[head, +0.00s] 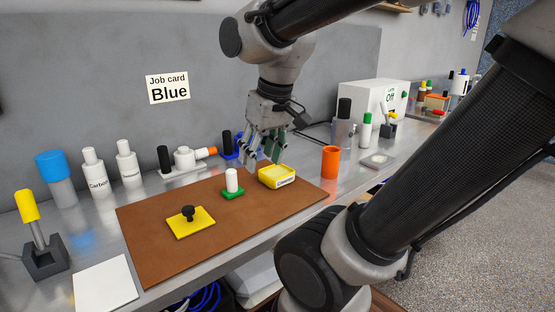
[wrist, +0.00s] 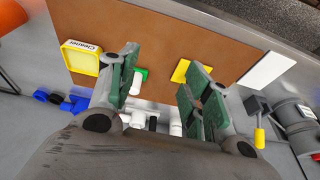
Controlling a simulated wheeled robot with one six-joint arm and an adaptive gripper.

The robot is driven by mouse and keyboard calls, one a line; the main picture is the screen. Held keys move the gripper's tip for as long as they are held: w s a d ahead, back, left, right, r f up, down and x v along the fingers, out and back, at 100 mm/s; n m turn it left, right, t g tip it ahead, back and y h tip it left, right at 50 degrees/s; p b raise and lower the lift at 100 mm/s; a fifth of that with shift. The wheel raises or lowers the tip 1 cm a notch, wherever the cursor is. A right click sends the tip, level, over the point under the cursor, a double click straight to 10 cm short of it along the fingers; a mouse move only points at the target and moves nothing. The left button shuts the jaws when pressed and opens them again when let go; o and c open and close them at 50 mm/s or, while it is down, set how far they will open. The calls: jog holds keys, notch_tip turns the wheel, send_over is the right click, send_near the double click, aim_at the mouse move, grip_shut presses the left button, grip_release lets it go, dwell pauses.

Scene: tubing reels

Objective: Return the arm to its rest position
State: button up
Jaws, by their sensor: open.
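My gripper (head: 265,150) hangs from the arm above the back of the brown mat (head: 150,248), fingers pointing down. Its green-padded fingers are apart with nothing between them; it also shows open in the wrist view (wrist: 155,92). In the head view, a yellow tray (head: 277,177) sits just right of and below the fingers. It also shows at the upper left of the wrist view, labelled "Cleaner" (wrist: 82,57). A white cylinder on a green base (head: 232,182) stands in the mat's middle. A yellow plate with a black knob (head: 190,220) lies to its left.
Bottles (head: 93,168), a blue-capped jar (head: 57,178) and a yellow-handled tool in a dark holder (head: 40,240) line the bench's left and back. An orange cup (head: 330,162) stands right of the mat. A white box (head: 372,98) is behind. A "Blue" job card (head: 168,88) hangs on the wall.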

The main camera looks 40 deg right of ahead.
jog(key=shift+t, duration=0.5)
jog(key=s, duration=0.1)
jog(key=s+d, duration=0.1)
jog(key=s, duration=0.2)
jog(key=shift+d+f, duration=0.25)
jog(key=shift+d, duration=0.15)
